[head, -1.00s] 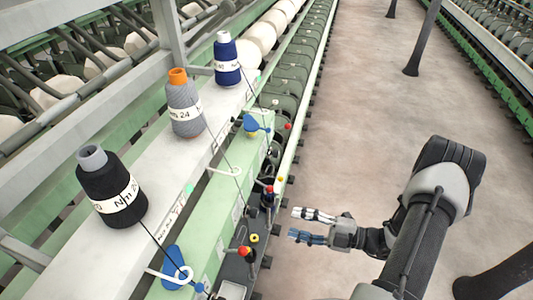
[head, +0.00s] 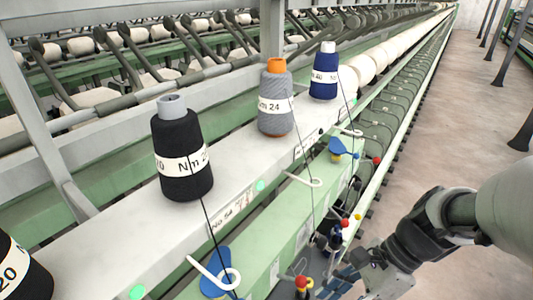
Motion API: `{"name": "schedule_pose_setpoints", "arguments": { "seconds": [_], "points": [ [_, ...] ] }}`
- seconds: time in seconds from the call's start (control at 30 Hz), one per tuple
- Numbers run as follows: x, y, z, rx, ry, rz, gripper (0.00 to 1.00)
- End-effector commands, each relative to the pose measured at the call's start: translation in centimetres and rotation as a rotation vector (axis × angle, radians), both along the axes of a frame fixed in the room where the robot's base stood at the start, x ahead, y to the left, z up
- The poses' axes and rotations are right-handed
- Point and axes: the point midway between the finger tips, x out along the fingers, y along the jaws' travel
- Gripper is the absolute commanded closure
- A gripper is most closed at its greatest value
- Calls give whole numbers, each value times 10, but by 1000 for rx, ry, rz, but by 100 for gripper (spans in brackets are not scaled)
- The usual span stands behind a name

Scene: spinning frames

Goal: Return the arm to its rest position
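My arm comes in from the right edge, its wrist bent down toward the spinning frame. My gripper (head: 338,281) is low in the picture, right of the green rail and just above the bottom edge. Its fingers look apart with nothing between them, though they are small and partly lost against the dark machine parts. No bobbin is in its grasp.
A black bobbin (head: 182,160), a grey bobbin (head: 275,105) and a navy bobbin (head: 324,75) stand on the white shelf (head: 110,235). Another black bobbin (head: 25,275) is cut off at lower left. Clear floor (head: 440,140) lies to the right.

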Motion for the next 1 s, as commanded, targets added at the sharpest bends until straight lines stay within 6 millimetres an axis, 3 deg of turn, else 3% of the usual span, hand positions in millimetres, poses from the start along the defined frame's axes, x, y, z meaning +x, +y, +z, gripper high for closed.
{"name": "schedule_pose_setpoints", "arguments": {
  "seconds": [0.3,0.5,0.7,1.0],
  "points": [
    [-36,0,-17,-373,-569,860,54],
    [-44,-6,-18,-573,-795,1280,54],
    [-46,-8,-15,-665,-874,1455,54],
    [-46,-8,-15,-667,-876,1460,54]
  ]
}}
